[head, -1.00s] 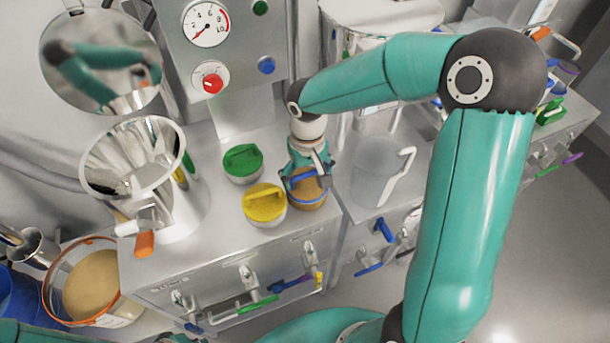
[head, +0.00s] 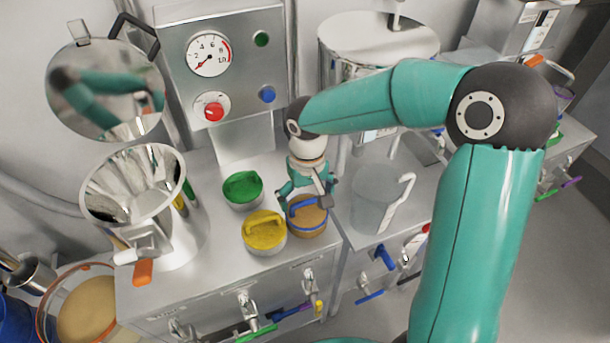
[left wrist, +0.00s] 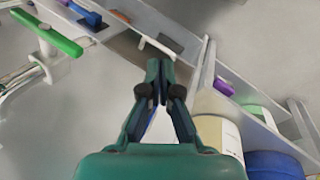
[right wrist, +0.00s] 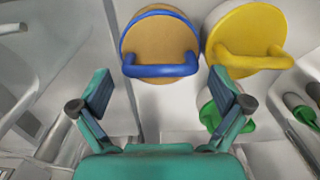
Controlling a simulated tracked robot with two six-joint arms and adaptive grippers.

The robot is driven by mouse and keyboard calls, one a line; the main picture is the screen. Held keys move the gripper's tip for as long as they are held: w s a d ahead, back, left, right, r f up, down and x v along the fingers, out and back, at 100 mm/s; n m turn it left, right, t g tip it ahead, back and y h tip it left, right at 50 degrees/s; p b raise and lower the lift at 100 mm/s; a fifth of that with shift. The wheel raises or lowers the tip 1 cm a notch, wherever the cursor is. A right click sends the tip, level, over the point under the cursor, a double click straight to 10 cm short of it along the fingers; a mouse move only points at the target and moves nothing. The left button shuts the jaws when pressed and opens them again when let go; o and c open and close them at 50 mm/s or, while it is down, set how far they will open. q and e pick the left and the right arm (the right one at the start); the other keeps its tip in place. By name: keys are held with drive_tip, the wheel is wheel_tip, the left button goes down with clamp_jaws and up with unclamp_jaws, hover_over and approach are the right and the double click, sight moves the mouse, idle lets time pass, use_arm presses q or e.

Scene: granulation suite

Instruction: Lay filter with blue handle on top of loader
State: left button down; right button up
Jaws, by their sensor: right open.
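The filter with the blue handle (head: 309,228) is a round tan-topped disc on the metal counter, right of the yellow-handled filter (head: 264,238). It also shows at the top of the right wrist view (right wrist: 160,42). My right gripper (right wrist: 160,82) is open and empty, its fingers apart just short of the blue handle; in the head view the right gripper (head: 306,192) hides part of the filter's far side. The open metal funnel vessel (head: 112,192), possibly the loader, stands at the left. My left gripper (left wrist: 160,66) is shut, with nothing visible in it.
A green-handled filter (head: 242,190) sits behind the yellow one. A clear jug (head: 378,200) stands right of the blue one. A round mirror-like lid (head: 103,88) stands open behind the funnel. A tub of tan powder (head: 85,308) is at lower left.

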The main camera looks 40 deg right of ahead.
wheel_tip(320, 180, up, 10)
idle(0.3)
drive_tip(key=shift+f, duration=0.15)
